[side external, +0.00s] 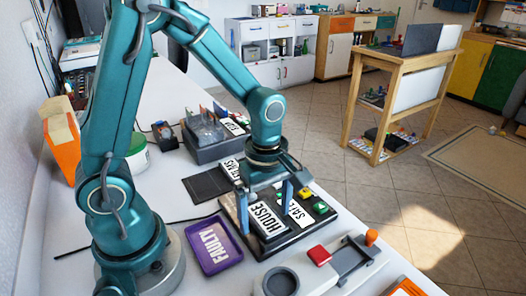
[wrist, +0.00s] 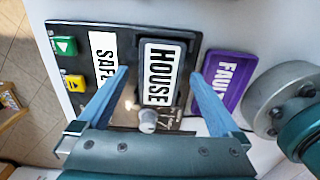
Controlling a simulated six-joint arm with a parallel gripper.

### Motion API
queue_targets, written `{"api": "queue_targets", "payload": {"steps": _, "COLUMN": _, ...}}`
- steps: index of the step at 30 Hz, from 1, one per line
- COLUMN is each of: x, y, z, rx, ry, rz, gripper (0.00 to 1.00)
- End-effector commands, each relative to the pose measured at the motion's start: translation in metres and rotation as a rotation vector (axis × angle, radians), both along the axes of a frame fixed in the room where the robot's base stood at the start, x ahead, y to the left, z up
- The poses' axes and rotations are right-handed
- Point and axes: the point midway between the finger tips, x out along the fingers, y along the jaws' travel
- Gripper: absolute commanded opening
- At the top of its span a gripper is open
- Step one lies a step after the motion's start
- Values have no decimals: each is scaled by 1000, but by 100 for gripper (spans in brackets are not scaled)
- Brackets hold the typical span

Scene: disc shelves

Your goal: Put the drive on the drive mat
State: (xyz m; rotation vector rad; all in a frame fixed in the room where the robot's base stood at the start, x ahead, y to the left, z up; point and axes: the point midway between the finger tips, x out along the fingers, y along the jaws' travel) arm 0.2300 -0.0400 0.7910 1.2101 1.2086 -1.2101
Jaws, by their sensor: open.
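A black drive with a white HOUSE label (side external: 266,220) sits on a black dock plate (side external: 292,243). The same drive shows upright in the wrist view (wrist: 159,75), between my fingers. My gripper (side external: 265,204) is open, pointing down over the dock with one blue finger on each side of the drive. In the wrist view my gripper (wrist: 159,74) shows clear gaps beside the drive. A flat dark mat (side external: 205,186), which looks like the drive mat, lies bare on the table left of the dock.
A purple FAULTY tray (side external: 213,246) lies close left of the dock. A SAFE label (wrist: 103,59), a green button (wrist: 64,46) and a yellow button (wrist: 75,83) are on the dock. A grey holder with a red block (side external: 319,255) stands in front. A FILMS-labelled item (side external: 231,169) is behind.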

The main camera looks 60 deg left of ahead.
Motion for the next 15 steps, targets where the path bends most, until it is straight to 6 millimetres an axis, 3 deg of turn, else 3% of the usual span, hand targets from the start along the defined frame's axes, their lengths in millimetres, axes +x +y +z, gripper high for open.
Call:
{"api": "queue_targets", "payload": {"steps": 3, "x": 0, "y": 0, "z": 0, "rx": 0, "ry": 0, "rz": 0, "gripper": 96}}
{"api": "queue_targets", "payload": {"steps": 9, "x": 0, "y": 0, "z": 0, "rx": 0, "ry": 0, "rz": 0, "gripper": 20}}
{"api": "queue_targets", "payload": {"steps": 11, "x": 0, "y": 0, "z": 0, "rx": 0, "ry": 0, "rz": 0, "gripper": 0}}
{"api": "queue_targets", "payload": {"steps": 15, "x": 0, "y": 0, "z": 1, "rx": 0, "ry": -1, "rz": 0, "gripper": 0}}
